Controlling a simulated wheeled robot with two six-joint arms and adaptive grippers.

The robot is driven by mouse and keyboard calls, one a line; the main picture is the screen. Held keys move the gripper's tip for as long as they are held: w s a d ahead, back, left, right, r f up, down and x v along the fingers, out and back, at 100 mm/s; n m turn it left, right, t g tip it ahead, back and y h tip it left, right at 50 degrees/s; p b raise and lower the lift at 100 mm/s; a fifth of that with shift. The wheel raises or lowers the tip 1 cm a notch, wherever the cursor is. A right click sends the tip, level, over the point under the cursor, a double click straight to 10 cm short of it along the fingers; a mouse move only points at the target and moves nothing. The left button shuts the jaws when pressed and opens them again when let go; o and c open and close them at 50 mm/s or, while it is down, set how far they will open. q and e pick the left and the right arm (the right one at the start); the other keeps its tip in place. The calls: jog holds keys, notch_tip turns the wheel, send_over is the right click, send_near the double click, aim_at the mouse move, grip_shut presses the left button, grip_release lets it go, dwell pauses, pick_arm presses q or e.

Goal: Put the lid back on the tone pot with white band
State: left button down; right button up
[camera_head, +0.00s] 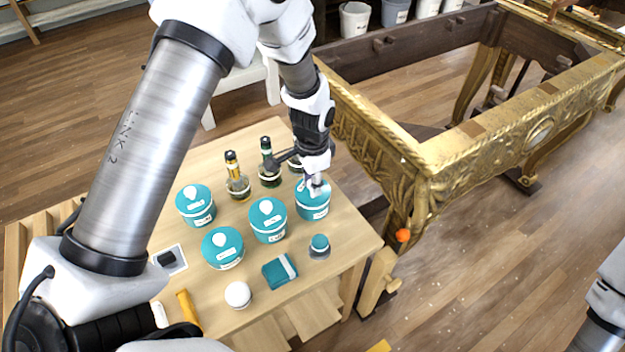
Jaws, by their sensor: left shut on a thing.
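Several teal pots with white knobs stand on a light wooden table (345,262). The rightmost pot (313,213) has a white band and a small label. My left gripper (315,187) comes down on it from above, its fingers shut at the teal lid (302,193). The lid sits at the pot's top; I cannot tell whether it is fully seated. The gripper hides part of it. The other pots, at the left (195,206), front (222,248) and middle (268,220), have their lids on. My right gripper is out of view.
Dark bottles (268,172) stand close behind the pots. A small teal jar (320,244), a teal box (280,271), a white round thing (238,295) and a yellow-handled tool (187,305) lie in front. A gilt console frame (445,165) stands right of the table.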

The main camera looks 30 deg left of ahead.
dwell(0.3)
pick_arm(q)
jog(key=c, duration=0.9)
grip_release()
jog(key=shift+o, duration=0.6)
jog(key=o, duration=0.4)
jog(key=shift+r, duration=0.1)
notch_tip(320, 180, up, 7)
jog(key=p, duration=0.7)
grip_shut()
jog(key=shift+f, duration=0.3)
